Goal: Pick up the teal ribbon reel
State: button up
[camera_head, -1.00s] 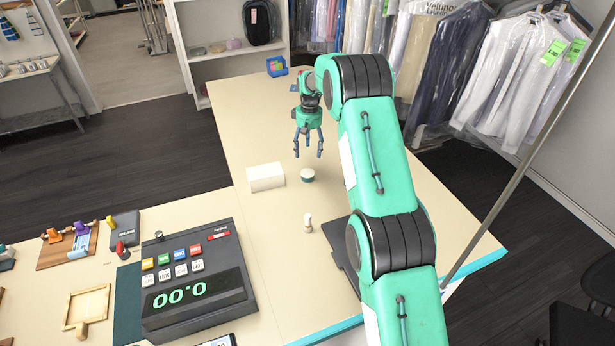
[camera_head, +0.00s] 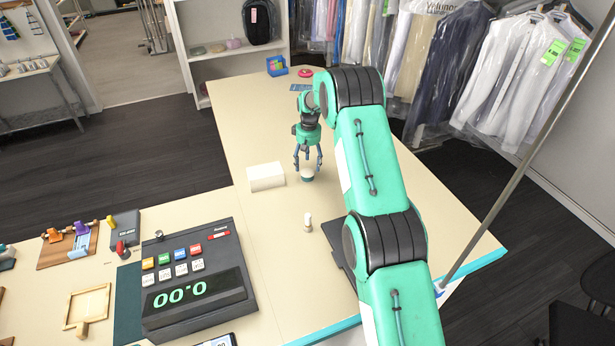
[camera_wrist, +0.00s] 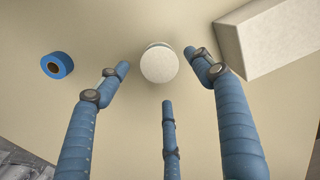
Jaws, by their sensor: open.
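A short round reel with a pale top and a dark teal side (camera_head: 307,176) stands flat on the cream table. In the wrist view the pale top of the teal reel (camera_wrist: 158,64) shows between two of my fingertips, with a thin teal edge at its far side. My gripper (camera_head: 307,164) is open, with three blue fingers pointing down at the reel. In the wrist view my gripper (camera_wrist: 158,78) has its fingers spread and empty. The fingertips are close around the reel; I cannot tell whether any touches it.
A white block (camera_head: 266,177) stands close left of the reel. A blue roll (camera_wrist: 57,66) lies on the other side. A small pale-topped object (camera_head: 308,222) stands nearer the front. A blue box (camera_head: 277,66) and a pink ring (camera_head: 305,73) are at the table's far end.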

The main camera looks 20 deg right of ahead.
aim_at(308, 172)
jog(key=shift+f, duration=0.35)
jog(key=shift+f, duration=2.6)
jog(key=shift+c, duration=0.2)
jog(key=c, duration=1.1)
